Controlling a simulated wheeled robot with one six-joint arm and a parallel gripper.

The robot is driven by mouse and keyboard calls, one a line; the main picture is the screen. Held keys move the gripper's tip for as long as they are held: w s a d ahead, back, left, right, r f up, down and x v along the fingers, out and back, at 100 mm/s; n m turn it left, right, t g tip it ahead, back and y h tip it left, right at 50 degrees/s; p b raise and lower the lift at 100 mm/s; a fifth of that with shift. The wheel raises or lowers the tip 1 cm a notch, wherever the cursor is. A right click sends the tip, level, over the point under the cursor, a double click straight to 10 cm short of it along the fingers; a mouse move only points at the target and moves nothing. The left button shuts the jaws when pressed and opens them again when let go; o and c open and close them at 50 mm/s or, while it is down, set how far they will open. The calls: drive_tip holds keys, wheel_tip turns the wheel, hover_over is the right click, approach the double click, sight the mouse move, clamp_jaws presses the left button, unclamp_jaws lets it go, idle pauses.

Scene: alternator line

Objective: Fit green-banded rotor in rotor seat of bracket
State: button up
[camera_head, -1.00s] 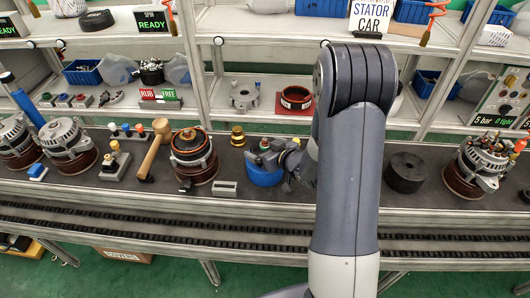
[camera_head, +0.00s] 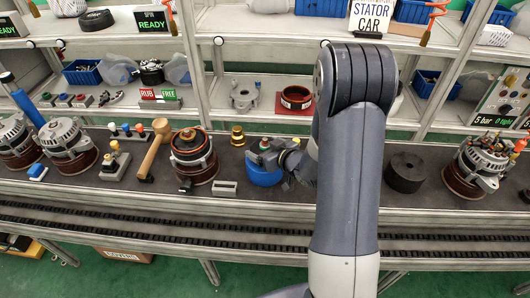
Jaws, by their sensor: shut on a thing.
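My gripper (camera_head: 265,158) is at the middle of the bench, just above a blue round piece (camera_head: 264,177). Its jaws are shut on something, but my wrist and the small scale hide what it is. Small red and blue spots show on top there. I cannot make out a green band on any rotor. A dark round assembly with an orange ring (camera_head: 190,145) stands on a brown base to the left of my gripper; whether it is the bracket with the rotor seat, I cannot tell. A grey bracket-like part (camera_head: 243,97) lies on the shelf behind.
A mallet (camera_head: 154,148) and a small grey block (camera_head: 225,188) are to the left. A black cylinder (camera_head: 405,173) is right of my arm, with an alternator (camera_head: 484,160) beyond it. A small brass part (camera_head: 237,136) stands behind. A conveyor (camera_head: 150,224) runs along the front.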

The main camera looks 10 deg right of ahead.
drive_tip(key=shift+w+r, duration=0.15)
drive_tip(key=shift+r, duration=0.15)
